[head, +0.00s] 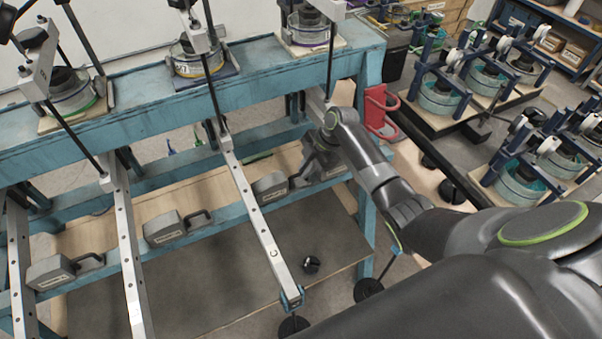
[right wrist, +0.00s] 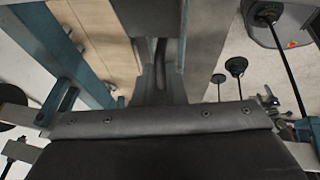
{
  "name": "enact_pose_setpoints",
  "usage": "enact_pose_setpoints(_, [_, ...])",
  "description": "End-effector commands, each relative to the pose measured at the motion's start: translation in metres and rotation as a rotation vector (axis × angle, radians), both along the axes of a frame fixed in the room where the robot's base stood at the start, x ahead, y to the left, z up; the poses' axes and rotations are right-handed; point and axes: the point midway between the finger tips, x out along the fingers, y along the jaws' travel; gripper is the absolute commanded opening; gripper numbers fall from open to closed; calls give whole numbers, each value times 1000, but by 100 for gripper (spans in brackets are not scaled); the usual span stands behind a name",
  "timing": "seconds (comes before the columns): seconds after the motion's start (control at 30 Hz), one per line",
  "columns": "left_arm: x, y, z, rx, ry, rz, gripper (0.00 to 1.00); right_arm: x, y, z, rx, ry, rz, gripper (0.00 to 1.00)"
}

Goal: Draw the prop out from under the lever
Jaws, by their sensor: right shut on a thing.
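My right gripper (head: 326,143) is at the far right bay of the teal bench, pointing down. It is shut on the prop (head: 325,168), a grey block low under the bench beam. My forearm hides most of that bay's lever (head: 316,103), so I cannot tell how much of the prop is beneath it. My left gripper is in neither view.
Similar grey blocks with black handles (head: 271,187) (head: 165,228) (head: 52,271) sit by the other levers (head: 252,202) (head: 125,250). The teal bench leg (head: 367,190) and a red bracket (head: 378,112) stand right of my gripper. Black discs (head: 368,289) are low in front.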

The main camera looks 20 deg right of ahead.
Motion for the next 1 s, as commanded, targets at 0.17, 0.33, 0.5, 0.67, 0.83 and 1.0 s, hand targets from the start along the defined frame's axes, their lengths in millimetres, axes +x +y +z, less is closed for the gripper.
enact_pose_setpoints(0.17, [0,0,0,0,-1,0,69,1,-5,0,-15,-4,-3,0])
enact_pose_setpoints(0.33, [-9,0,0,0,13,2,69,1,-4,0,-12,-5,-3,32])
enact_pose_setpoints(0.5, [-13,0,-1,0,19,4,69,1,-3,0,-9,-4,-2,33])
enact_pose_setpoints(0.67, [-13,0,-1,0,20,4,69,1,-3,2,-8,-4,-2,33])
enact_pose_setpoints(0.83, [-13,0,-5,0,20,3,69,-1,-10,17,-10,-8,-2,33])
enact_pose_setpoints(1.0, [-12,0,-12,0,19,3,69,-7,-25,48,-13,-10,-1,33])
